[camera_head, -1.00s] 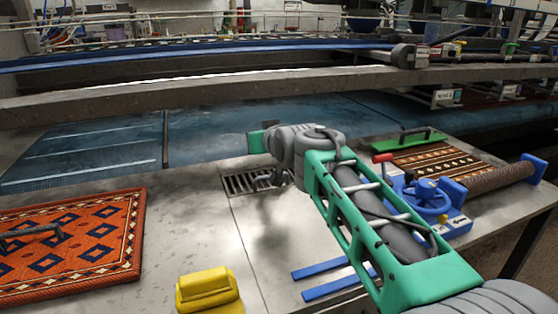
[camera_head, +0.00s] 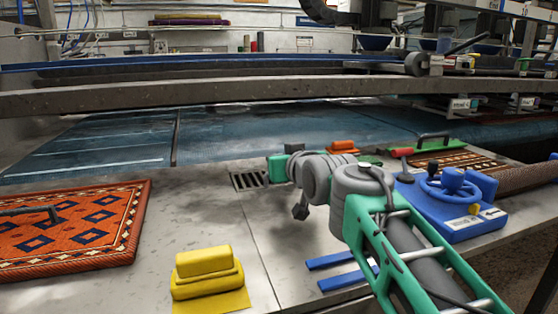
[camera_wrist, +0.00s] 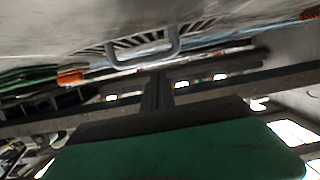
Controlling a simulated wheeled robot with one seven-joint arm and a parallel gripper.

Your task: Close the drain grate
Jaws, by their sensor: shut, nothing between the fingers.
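The drain grate (camera_head: 248,181) is a dark slatted rectangle in the grey metal tabletop, left of my gripper in the head view. In the wrist view its dark slats (camera_wrist: 196,30) show at the top, with a grey U-shaped handle (camera_wrist: 146,50) in front of them. I cannot tell whether the grate is tilted or flush. My gripper (camera_wrist: 157,76) is shut and empty, its dark fingers pointing toward the handle and seemingly apart from it. In the head view my green hand is by the grate's right end and hides part of it.
A yellow block (camera_head: 205,270) and blue strips (camera_head: 340,282) lie nearer me. A patterned orange rug (camera_head: 70,230) is on the left. A grey beam (camera_head: 200,98) crosses behind.

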